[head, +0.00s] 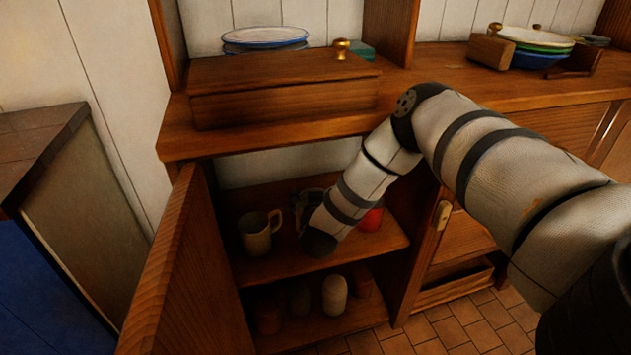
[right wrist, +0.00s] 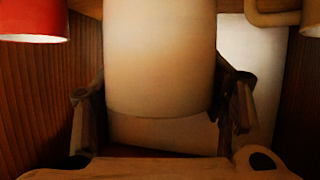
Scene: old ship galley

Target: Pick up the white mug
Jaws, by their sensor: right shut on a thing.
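A white mug (right wrist: 160,60) fills the middle of the right wrist view, with its sides between the two fingers. My right gripper (right wrist: 162,100) is shut on it inside the open lower cupboard. In the head view my right arm reaches in from the right, and its wrist hides most of the gripper and the held mug. I cannot tell whether the mug touches the shelf. My left gripper is in neither view.
A pale mug with a handle (head: 256,235) stands left of my wrist on the upper shelf. A red mug (head: 371,218) is to the right. Several cups, including a pale one (head: 334,295), stand on the shelf below. The open door (head: 178,270) bounds the left.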

